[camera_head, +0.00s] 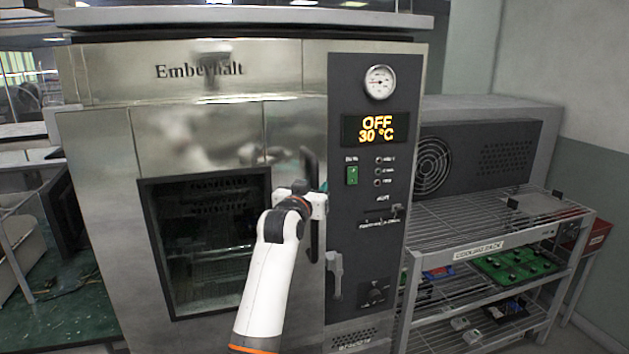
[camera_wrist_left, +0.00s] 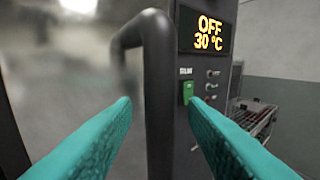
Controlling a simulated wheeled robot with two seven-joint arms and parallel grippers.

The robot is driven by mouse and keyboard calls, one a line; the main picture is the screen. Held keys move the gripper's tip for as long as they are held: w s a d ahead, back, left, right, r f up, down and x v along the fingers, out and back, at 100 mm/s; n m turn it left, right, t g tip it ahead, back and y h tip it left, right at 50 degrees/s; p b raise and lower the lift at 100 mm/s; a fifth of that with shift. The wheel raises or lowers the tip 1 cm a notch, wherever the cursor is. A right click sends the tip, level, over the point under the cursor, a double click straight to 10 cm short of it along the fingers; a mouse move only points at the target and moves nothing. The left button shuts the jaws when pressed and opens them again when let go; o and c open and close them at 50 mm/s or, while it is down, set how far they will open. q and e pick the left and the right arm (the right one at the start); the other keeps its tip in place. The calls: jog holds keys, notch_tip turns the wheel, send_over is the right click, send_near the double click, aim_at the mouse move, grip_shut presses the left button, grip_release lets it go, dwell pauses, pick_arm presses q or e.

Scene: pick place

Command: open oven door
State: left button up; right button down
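The oven (camera_head: 190,150) is a large steel cabinet with a dark window (camera_head: 208,245) in its front door, which looks closed. A dark upright bar handle (camera_head: 310,170) stands at the right side of the door; it also shows in the left wrist view (camera_wrist_left: 158,90). My left gripper (camera_head: 322,188) is at this handle, its white arm coming up from below. In the left wrist view its two teal fingers (camera_wrist_left: 160,112) are open, one on each side of the bar, with visible gaps. Contact is not seen. My right gripper is not in view.
The control panel (camera_head: 375,190) beside the handle reads OFF, 30 °C. A smaller latch-like lever (camera_head: 334,275) sits below the handle. A wire cooling rack (camera_head: 490,250) with green boards stands close on the right. A bench area lies at the left.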

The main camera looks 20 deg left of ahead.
pick_arm(q)
jog(key=shift+w, duration=1)
jog(key=shift+c, duration=0.4)
grip_shut()
